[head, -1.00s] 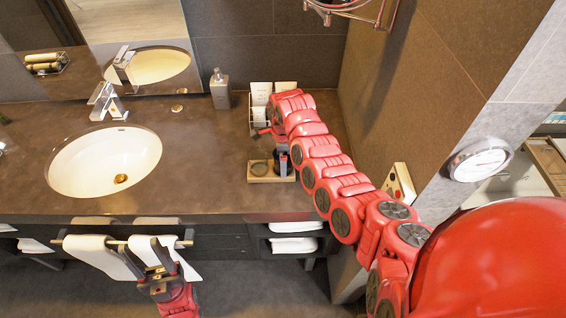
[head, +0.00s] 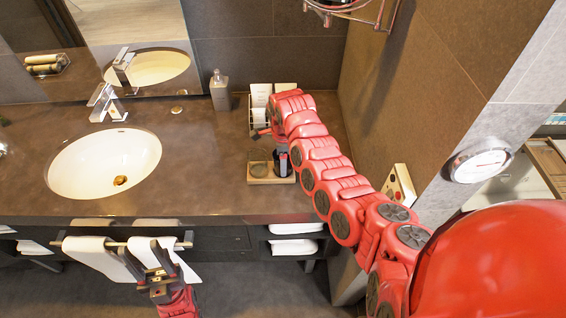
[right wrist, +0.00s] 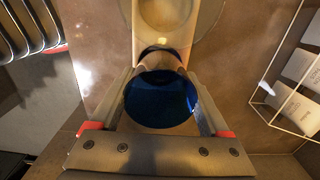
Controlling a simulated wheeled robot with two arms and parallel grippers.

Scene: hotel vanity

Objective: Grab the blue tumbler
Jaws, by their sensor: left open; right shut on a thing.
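The blue tumbler (right wrist: 160,98) sits between the two fingers of my right gripper (right wrist: 160,110), which is shut on it. In the head view the tumbler (head: 281,164) is a small dark shape at the right end of a wooden tray (head: 262,181), mostly covered by my right arm. I cannot tell whether its base touches the tray. A clear glass (head: 258,168) stands on the tray to its left. My left gripper (head: 158,274) is open and empty, low in front of the vanity near the hanging towels.
The sink (head: 104,162) is left on the brown counter (head: 205,160). A soap bottle (head: 219,90) stands at the back. A wire rack with white cards (head: 261,95) is behind the tray, close to my right arm. A side wall (head: 410,100) bounds the right. Towels (head: 97,256) hang below.

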